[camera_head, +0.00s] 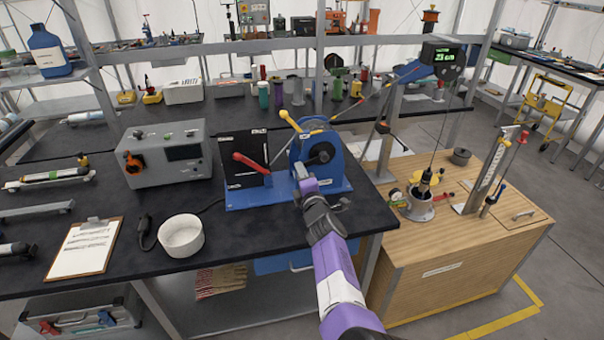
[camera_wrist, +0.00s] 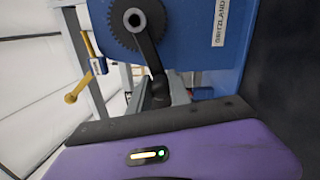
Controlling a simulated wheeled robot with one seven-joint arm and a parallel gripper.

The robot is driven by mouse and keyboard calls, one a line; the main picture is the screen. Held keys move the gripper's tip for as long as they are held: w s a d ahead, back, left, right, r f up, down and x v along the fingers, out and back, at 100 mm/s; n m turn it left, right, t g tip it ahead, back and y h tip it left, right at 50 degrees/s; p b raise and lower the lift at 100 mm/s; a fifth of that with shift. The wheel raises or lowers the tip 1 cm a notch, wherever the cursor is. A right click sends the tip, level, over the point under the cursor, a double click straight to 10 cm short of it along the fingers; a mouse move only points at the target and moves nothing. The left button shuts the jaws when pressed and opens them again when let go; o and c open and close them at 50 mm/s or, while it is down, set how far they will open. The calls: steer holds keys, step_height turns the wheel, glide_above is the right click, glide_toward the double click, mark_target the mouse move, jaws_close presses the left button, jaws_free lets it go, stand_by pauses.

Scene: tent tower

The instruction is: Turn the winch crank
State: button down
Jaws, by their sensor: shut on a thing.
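The blue winch (camera_head: 334,147) stands on a blue base plate on the dark bench. Its black crank runs from the hub (camera_head: 321,153) toward my gripper (camera_head: 304,178). My gripper is shut on the crank's handle end, in front of the winch; the grip itself is mostly hidden. In the wrist view, the black crank arm (camera_wrist: 148,50) hangs from the toothed hub (camera_wrist: 135,19) down to my gripper. A yellow-handled lever (camera_head: 290,120) sticks up at the winch's upper left; it also shows in the wrist view (camera_wrist: 87,44).
A black panel with a red lever (camera_head: 250,162) stands just left of the winch. A grey box (camera_head: 165,152), a white bowl (camera_head: 181,236) and a clipboard (camera_head: 86,247) lie further left. A wooden cabinet (camera_head: 440,275) at right carries a cable-hung device (camera_head: 426,178) below a green digital display (camera_head: 443,56).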

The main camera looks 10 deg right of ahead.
steer(key=shift+d+f, duration=0.15)
steer(key=shift+d, duration=0.1)
steer(key=c, duration=1.4)
jaws_free()
steer(key=shift+c, duration=0.2)
steer(key=shift+o, duration=0.9)
steer(key=shift+a, duration=0.1)
steer(key=shift+s, duration=0.15)
steer(key=shift+s+a+p, duration=0.1)
steer(key=shift+s+p, duration=0.15)
steer(key=shift+p, duration=0.2)
steer(key=s+p, duration=0.3)
steer(key=s, duration=0.4)
